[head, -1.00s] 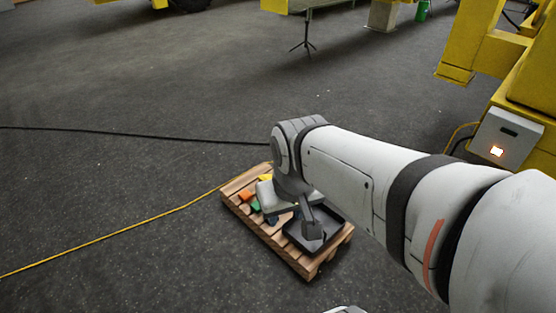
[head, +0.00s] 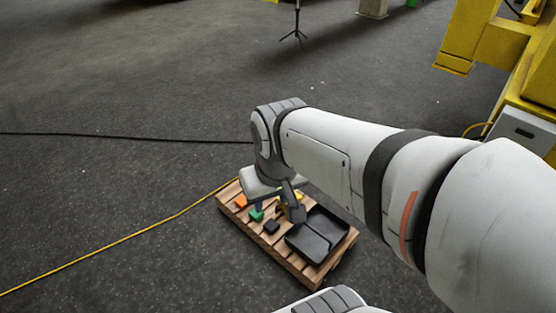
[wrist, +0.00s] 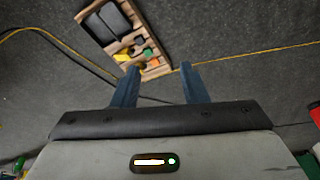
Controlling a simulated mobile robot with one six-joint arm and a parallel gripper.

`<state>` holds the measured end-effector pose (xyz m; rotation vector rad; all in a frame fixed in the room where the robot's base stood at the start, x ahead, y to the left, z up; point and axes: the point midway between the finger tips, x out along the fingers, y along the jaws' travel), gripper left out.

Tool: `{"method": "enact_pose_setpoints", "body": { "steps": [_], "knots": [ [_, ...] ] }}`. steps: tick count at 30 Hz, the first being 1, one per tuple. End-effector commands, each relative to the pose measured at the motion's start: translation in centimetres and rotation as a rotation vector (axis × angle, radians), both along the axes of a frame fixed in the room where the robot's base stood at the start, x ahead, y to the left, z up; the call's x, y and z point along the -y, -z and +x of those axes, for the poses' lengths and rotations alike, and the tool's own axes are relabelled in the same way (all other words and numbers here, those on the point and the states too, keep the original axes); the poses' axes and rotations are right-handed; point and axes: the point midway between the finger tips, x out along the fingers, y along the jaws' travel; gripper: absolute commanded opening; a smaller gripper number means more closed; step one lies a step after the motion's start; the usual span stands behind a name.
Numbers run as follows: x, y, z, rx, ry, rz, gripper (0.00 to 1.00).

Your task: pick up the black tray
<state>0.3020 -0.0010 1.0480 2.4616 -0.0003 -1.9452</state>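The black tray (head: 320,236) lies on the right part of a wooden pallet (head: 283,258) on the floor in the head view. It looks empty. In the wrist view the tray (wrist: 104,22) is at the upper left, beyond the fingertips. My gripper (wrist: 158,70) is open, with its two blue fingers spread apart and nothing between them. It is above the pallet's end away from the tray, apart from the tray. In the head view my wrist hides part of the pallet, and the fingers are hardly visible.
Several small blocks lie on the pallet beside the tray, among them an orange one (head: 241,201), a green one (head: 256,215) and a black one (head: 271,227). A yellow cable (head: 130,240) and a black cable (head: 120,137) cross the floor. Yellow machinery (head: 490,40) stands at the right.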

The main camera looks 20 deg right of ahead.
Motion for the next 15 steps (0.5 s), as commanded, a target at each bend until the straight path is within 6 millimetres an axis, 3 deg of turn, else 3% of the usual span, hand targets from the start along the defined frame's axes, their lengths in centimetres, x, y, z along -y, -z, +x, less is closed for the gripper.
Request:
{"method": "enact_pose_setpoints", "body": {
  "steps": [8, 11, 15],
  "knots": [
    [-0.1, 1.1, 0.7, -0.031, 0.07, 0.041, 0.4],
    [-0.8, 3.1, 1.9, -0.093, 0.209, 0.123, 0.4],
    [-1.0, 7.1, 5.0, -0.228, 0.538, 0.298, 0.4]
  ]
}}
